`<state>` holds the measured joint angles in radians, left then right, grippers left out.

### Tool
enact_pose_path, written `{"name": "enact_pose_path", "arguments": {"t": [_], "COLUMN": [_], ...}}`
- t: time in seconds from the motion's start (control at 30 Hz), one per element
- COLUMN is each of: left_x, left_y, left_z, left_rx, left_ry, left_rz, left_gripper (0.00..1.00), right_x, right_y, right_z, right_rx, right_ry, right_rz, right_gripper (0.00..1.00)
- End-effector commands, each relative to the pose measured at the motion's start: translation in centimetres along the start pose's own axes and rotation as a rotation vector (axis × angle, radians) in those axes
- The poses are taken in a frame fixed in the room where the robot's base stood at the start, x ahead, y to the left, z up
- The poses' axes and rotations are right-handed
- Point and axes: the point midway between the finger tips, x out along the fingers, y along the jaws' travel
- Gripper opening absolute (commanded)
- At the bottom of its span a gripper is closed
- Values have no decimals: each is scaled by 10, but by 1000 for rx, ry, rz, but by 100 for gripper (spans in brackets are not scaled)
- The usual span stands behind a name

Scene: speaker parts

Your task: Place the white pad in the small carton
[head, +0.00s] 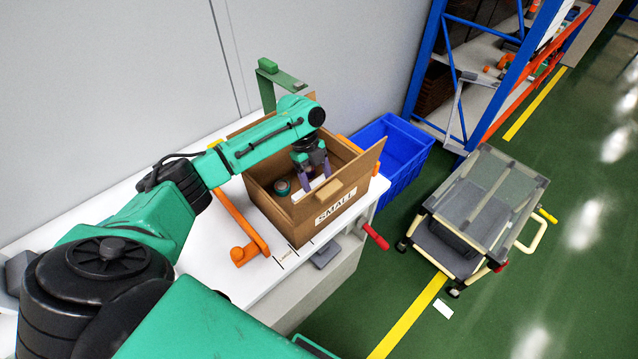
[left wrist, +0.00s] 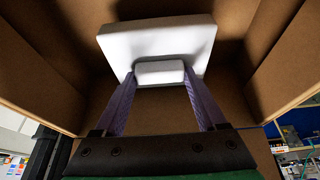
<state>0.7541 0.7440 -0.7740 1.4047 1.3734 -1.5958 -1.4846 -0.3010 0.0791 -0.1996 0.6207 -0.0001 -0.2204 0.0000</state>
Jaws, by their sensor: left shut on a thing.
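The small carton (head: 318,216) is an open brown box with the label "SMALL" on its front, standing on the white table. My left arm comes in from the left and my left gripper (head: 314,172) points down inside the carton. The white pad (head: 300,195) is partly hidden by the gripper and carton wall in the head view. In the left wrist view the white pad (left wrist: 155,42) is held by its raised block between the two purple fingers, with brown carton walls around it. Whether it touches the carton floor is unclear. My right gripper is not in view.
A dark round part with a teal ring (head: 282,186) lies in the carton beside the pad. An orange bar (head: 240,222) is left of the carton. A blue bin (head: 398,150) and a grey cart (head: 480,212) stand to the right.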

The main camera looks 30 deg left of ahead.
Motion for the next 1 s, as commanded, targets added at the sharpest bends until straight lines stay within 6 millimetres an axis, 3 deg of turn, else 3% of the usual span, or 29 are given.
{"name": "enact_pose_path", "arguments": {"t": [0.2, 0.23, 0.3, 0.53, 0.67, 0.7, 1.0], "left_x": [4, 4, 4, 2, -14, -16, -98], "left_y": [0, 0, 0, 0, 0, -1, -1], "left_z": [2, 2, 2, 1, -4, -1, -2], "left_rx": [-1, -1, -1, -1, 0, -2, 0], "left_ry": [0, 0, 0, -1, -3, -3, -1], "left_rz": [0, 0, 0, 0, -2, -5, -6], "left_gripper": [21, 81, 100, 100, 100, 100, 100], "right_x": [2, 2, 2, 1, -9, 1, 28], "right_y": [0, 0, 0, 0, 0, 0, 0], "right_z": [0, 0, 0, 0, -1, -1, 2], "right_rx": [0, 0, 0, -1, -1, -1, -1], "right_ry": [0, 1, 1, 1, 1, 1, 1], "right_rz": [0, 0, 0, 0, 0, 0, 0], "right_gripper": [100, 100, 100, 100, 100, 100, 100]}}
